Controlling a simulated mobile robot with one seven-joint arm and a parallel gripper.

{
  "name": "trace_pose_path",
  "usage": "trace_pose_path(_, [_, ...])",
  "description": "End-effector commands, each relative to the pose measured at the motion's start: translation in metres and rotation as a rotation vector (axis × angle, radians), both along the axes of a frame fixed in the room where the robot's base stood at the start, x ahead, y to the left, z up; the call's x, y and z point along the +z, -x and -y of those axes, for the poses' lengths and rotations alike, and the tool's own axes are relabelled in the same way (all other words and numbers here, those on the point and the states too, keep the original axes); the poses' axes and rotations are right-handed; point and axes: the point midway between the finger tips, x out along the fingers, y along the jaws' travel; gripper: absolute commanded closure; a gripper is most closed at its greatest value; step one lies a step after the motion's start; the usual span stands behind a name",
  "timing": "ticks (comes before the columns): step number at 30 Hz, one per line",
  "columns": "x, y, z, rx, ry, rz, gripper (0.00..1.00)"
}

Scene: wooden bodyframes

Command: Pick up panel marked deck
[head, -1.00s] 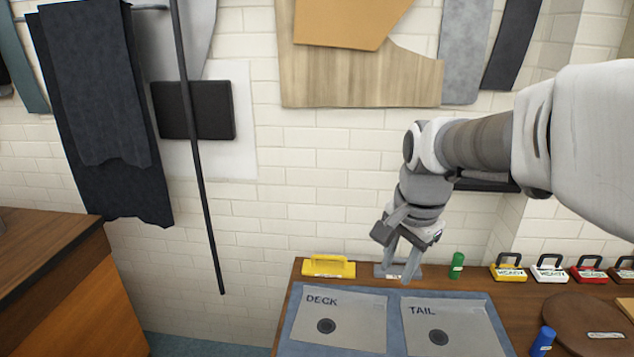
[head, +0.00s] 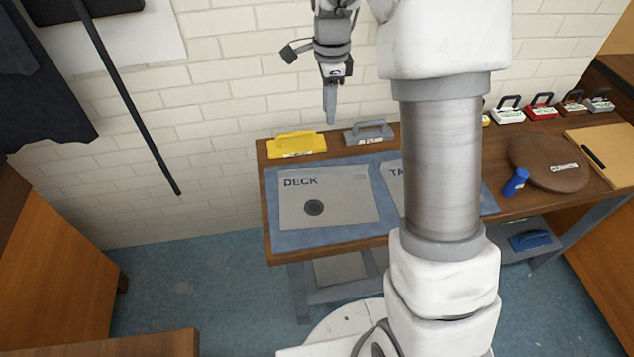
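The grey panel marked DECK (head: 350,191) lies flat on a blue mat (head: 275,222) on the wooden workbench. It has a round dark spot near its lower middle. A second grey panel (head: 393,170) to its right shows only the letters "TA"; my arm hides the rest. My gripper (head: 330,118) points down above the back of the bench, clear of the DECK panel. Its fingers are seen edge-on and overlap, so their gap does not show. Nothing is visible hanging from it.
A yellow handled block (head: 297,147) and a grey handled block (head: 369,134) stand behind the mat. A blue cylinder (head: 516,182) and a brown round disc (head: 549,163) are on the right. Several handled blocks line the back right.

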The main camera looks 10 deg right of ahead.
Motion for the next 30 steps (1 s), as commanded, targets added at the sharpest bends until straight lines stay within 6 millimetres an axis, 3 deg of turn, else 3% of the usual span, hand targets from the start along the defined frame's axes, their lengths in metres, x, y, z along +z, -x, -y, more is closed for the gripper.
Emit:
trace_pose_path(8, [-0.018,-0.006,0.0,-0.048,0.003,-0.015,0.61])
trace_pose_path(21, [-0.108,-0.004,0.001,-0.047,0.003,-0.017,0.61])
trace_pose_path(30, [-0.135,-0.004,0.0,-0.046,0.003,-0.013,0.61])
